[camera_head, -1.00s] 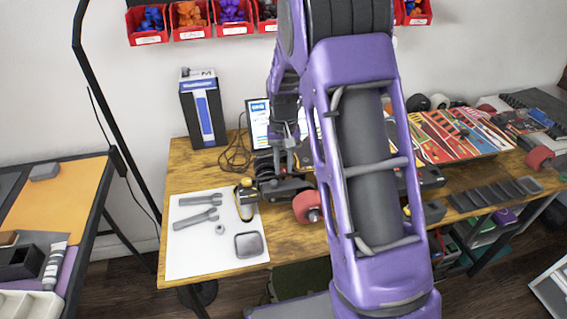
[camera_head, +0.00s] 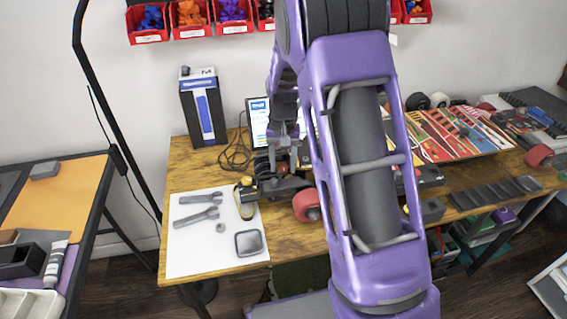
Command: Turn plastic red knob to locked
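I cannot pick out a red knob for certain; it may be hidden by my arm or too small to see. My gripper (camera_head: 284,158) points down over the dark equipment (camera_head: 280,186) at the back middle of the wooden table. It is small and partly merges with the dark parts behind it, so I cannot tell its opening or whether it touches anything. A red wheel (camera_head: 305,206) on a skateboard truck sits just right of and below the gripper, partly covered by my purple arm.
A white mat (camera_head: 190,255) with wrenches (camera_head: 198,217) lies at the left of the wooden table (camera_head: 185,165). A black-and-blue box (camera_head: 203,110) and a screen (camera_head: 258,118) stand behind. Skateboard decks (camera_head: 450,135) lie at the right. Red bins (camera_head: 190,32) hang on the wall.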

